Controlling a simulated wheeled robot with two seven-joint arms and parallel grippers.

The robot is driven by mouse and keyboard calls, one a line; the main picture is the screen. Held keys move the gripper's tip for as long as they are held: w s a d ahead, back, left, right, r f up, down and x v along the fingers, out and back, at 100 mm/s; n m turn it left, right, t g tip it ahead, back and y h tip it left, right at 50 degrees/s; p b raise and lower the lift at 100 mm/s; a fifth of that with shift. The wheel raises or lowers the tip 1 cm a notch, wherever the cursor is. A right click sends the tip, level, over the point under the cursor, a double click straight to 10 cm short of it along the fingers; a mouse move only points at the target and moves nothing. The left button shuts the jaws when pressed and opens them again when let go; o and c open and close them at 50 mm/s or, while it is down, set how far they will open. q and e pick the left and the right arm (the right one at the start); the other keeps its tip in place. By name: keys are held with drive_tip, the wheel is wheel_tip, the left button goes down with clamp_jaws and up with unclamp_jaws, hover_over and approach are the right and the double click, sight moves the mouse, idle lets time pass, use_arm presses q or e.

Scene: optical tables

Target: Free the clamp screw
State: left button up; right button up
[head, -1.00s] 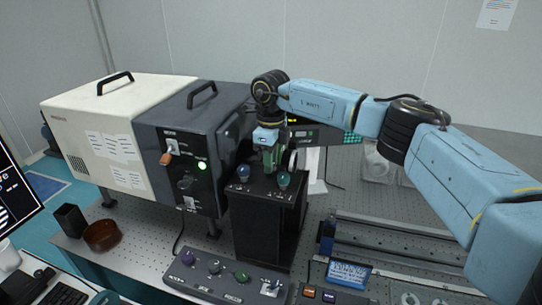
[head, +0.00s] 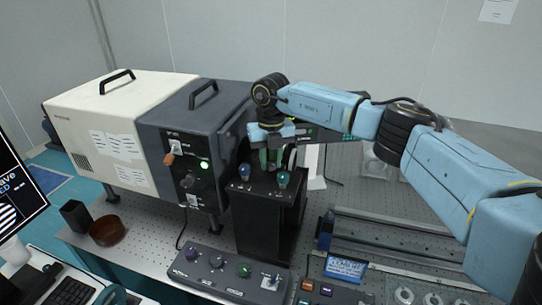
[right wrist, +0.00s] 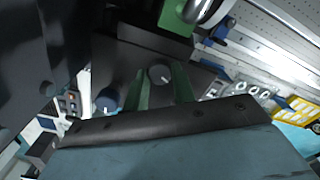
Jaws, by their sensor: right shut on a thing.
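My right gripper (head: 271,166) points down over the top of a black box-shaped stand (head: 262,222). In the right wrist view its green fingers (right wrist: 163,84) are shut on a dark round knob with a pale mark, which I take to be the clamp screw (right wrist: 160,74). In the head view the fingers hide this knob. A blue knob (head: 245,171) and a teal knob (head: 283,179) stand on the front of the stand's top, apart from the fingers. The blue knob also shows in the right wrist view (right wrist: 108,99). My left gripper is not in view.
A dark grey and cream instrument housing (head: 95,117) stands left of the stand. A control box with knobs (head: 225,269) lies in front. A rail (head: 395,240) runs to the right. A green mount with a shiny round part (right wrist: 176,18) stands close behind the knob.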

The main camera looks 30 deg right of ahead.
sight(271, 163)
drive_tip(key=m, duration=0.2)
drive_tip(key=m+p, duration=0.1)
drive_tip(key=m, duration=0.1)
drive_tip(key=shift+w+r+m, duration=0.1)
drive_tip(key=shift+r+m, duration=0.1)
drive_tip(key=shift+m, duration=0.1)
drive_tip(key=shift+m+p, duration=0.85)
drive_tip(key=shift+m, duration=0.95)
drive_tip(key=o, duration=1)
drive_tip(key=shift+f, duration=0.15)
wheel_tip(271, 163, up, 14)
drive_tip(key=b, duration=0.2)
drive_tip(key=shift+f, duration=0.25)
drive_tip(key=shift+f, duration=0.1)
